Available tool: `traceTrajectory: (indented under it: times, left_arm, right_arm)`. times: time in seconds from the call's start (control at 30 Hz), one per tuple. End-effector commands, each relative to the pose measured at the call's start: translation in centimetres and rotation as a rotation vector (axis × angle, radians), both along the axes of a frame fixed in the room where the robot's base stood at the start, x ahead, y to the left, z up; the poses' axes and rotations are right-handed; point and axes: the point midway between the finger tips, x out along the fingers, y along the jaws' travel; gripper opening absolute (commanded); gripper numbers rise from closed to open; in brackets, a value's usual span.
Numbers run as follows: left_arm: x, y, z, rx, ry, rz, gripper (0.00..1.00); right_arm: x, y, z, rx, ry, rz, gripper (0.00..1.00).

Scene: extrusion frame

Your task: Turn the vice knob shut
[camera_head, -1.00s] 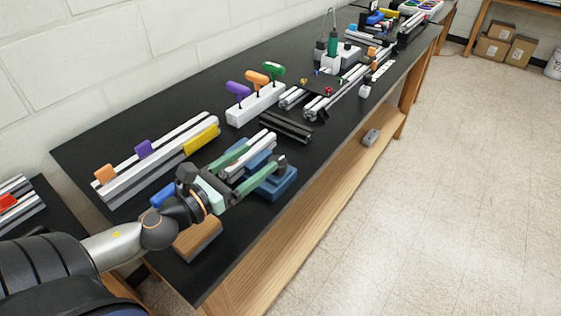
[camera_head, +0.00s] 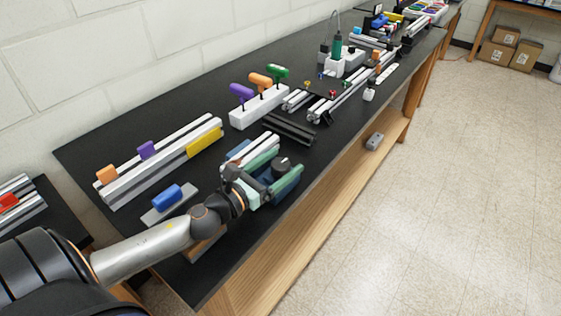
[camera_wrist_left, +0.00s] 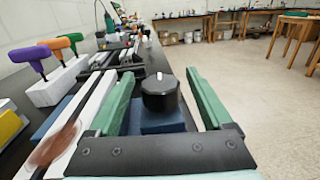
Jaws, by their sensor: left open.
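The vice knob (camera_head: 283,163) is a dark round cap. In the left wrist view the black knob (camera_wrist_left: 160,94), with a pale mark on top, stands between my two green fingers, with a gap on each side. My left gripper (camera_head: 288,162) is open around it, and neither finger appears to touch it. The blue vice body (camera_wrist_left: 160,122) shows beneath the knob and is largely hidden by my gripper in the head view. A pale extrusion (camera_wrist_left: 88,120) lies beside the left finger at the vice. My right gripper is out of view.
A white holder (camera_head: 258,107) with purple, orange and green T-handles stands behind. A black bar (camera_head: 288,131) lies just beyond the vice. A blue block (camera_head: 167,195) on a grey plate sits to the left. The bench's front edge is close by.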

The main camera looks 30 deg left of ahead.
Motion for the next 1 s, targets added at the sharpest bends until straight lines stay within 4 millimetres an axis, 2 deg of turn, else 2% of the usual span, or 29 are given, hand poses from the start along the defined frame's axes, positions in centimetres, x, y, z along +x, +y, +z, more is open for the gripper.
traceTrajectory:
  times: [0.3, 1.0]
  left_arm:
    - [0.14, -0.05, -0.01, 0.0, 0.0, 0.0, 0.82]
    - [0.11, -0.04, 0.01, 0.0, 0.0, 0.0, 0.04]
  right_arm:
    - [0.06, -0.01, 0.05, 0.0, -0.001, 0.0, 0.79]
    - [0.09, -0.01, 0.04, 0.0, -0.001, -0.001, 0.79]
